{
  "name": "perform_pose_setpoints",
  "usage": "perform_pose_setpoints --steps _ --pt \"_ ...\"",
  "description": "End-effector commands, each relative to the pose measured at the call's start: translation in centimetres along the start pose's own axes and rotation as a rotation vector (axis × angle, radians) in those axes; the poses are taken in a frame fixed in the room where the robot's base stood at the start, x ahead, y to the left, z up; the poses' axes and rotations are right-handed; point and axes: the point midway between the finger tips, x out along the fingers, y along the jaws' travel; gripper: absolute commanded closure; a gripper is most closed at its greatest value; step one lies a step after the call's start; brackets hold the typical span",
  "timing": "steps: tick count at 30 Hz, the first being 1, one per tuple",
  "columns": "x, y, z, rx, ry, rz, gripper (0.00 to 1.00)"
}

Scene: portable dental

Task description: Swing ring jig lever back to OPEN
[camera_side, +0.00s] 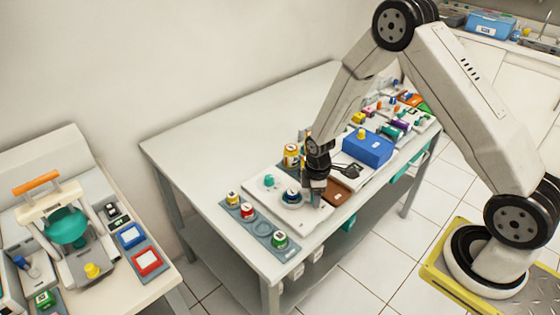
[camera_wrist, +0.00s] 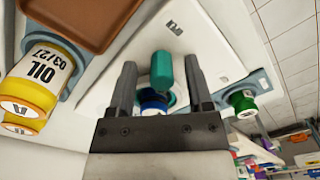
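The ring jig is a white plate (camera_side: 311,221) on the table, with a blue-topped jar (camera_side: 292,194) in its ring. The jar also shows in the wrist view (camera_wrist: 153,101), partly hidden. A teal upright handle (camera_wrist: 162,70), apparently the lever's, stands in front of the jar in the wrist view; my gripper seems to hide it in the side view. My gripper (camera_side: 317,203) points down at the plate's right part. In the wrist view its fingers (camera_wrist: 162,85) are apart, one each side of the handle, with gaps. The lever's arm and any OPEN mark cannot be made out.
A teal knob (camera_side: 268,181) stands on the plate's left part. A yellow oil bottle (camera_side: 291,156) is behind, a brown tray (camera_side: 343,191) right, a blue box (camera_side: 368,148) beyond. A grey rack with jars (camera_side: 248,211) lies in front. The table's back left is clear.

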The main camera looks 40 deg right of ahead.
Motion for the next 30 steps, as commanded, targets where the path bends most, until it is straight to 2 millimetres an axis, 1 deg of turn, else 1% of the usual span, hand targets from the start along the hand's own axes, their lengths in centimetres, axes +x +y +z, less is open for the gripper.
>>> perform_pose_setpoints --steps 8,14,20,30 --pt "-0.1 0.0 -0.1 0.000 0.000 0.000 0.35" --pt "-0.9 0.0 -0.1 0.001 0.001 0.001 0.35" --pt "-2.7 0.0 -0.1 0.000 0.002 0.002 0.35" --pt "-6.4 0.0 0.0 0.000 0.001 0.001 0.35"
